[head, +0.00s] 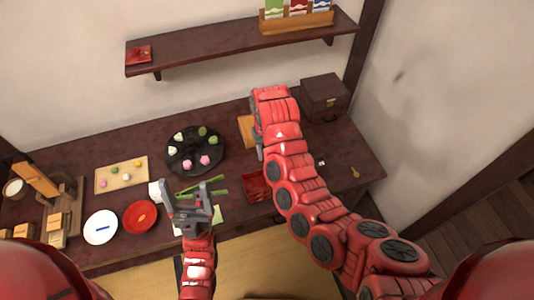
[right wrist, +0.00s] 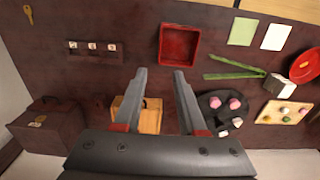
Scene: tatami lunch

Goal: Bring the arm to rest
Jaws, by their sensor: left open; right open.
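My left gripper (head: 190,202) is open and empty, above the front of the dark table (head: 85,203), near the green tongs (head: 205,189) and the red plate (head: 140,216). My right arm (head: 290,185) reaches from the lower right across the table toward the back. Its gripper is mostly hidden behind the arm in the head view. In the right wrist view my right gripper (right wrist: 159,74) is open with nothing between its fingertips. A light wooden box (right wrist: 150,117) shows beyond the fingers, apart from them as far as I can tell.
A red square tray (head: 256,187) lies just left of my right arm. A black round plate with several sweets (head: 184,162) stands left of it. A dark chest (head: 325,97) stands at the back right. A wall shelf (head: 205,43) hangs above. A brass key (head: 355,172) lies at right.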

